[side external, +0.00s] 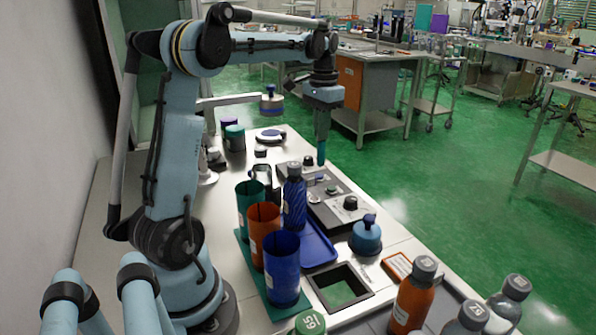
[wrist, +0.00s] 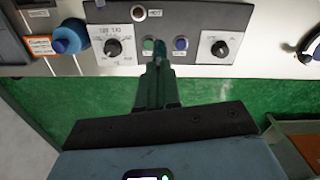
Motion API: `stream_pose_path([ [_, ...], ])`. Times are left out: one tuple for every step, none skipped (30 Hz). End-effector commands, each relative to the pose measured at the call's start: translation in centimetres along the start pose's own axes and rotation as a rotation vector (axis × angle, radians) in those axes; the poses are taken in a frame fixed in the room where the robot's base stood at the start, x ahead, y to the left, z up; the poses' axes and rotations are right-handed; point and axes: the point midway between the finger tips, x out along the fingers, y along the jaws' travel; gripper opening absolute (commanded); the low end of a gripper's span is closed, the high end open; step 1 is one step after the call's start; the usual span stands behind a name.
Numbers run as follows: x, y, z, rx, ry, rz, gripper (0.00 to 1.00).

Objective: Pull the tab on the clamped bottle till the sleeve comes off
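A bottle in a dark blue striped sleeve with a grey cap (side external: 294,205) stands upright on the bench in the side view, beside a black bracket-like part (side external: 262,175). I cannot make out a tab on it, nor how a clamp grips it. My gripper (side external: 321,155) points down above the control panel, to the right of the bottle and apart from it. In the wrist view the teal fingers of my gripper (wrist: 156,62) lie together with nothing visible between them. The bottle is not recognisable in the wrist view.
The control panel (wrist: 180,12) has dials and green and blue buttons. Teal, orange and blue open cups (side external: 282,262) stand in front of the bottle, with a blue tray (side external: 318,248) beside it. A blue knob (side external: 366,236) and several capped bottles (side external: 413,295) are nearer the camera.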

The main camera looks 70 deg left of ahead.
Motion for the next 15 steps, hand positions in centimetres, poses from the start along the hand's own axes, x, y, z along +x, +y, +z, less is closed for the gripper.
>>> stream_pose_path([
  [0.0,0.5,0.1,0.002,0.000,0.000,0.00],
  [0.0,0.8,0.2,0.002,0.000,0.000,0.00],
  [0.0,1.1,0.2,0.002,0.000,0.000,0.00],
  [0.0,1.4,0.3,0.002,0.000,0.000,0.00],
  [0.0,1.7,0.4,0.002,0.000,0.000,0.00],
  [0.0,2.0,0.4,0.002,0.000,0.000,0.00],
  [0.0,2.3,0.5,0.002,0.000,0.000,0.00],
  [0.0,2.6,0.5,0.002,0.000,0.000,0.00],
  [0.0,2.9,0.6,0.002,0.000,0.000,0.00],
  [0.0,3.2,0.6,0.002,0.000,0.000,0.00],
  [0.0,3.4,0.7,0.002,0.000,0.000,0.00],
  [0.0,3.8,0.8,0.002,0.000,0.000,0.00],
  [0.0,4.1,0.8,0.002,0.000,0.000,0.00],
  [0.0,4.3,0.9,0.002,0.000,0.000,0.00],
  [0.0,4.7,1.0,0.002,0.000,0.000,0.00],
])
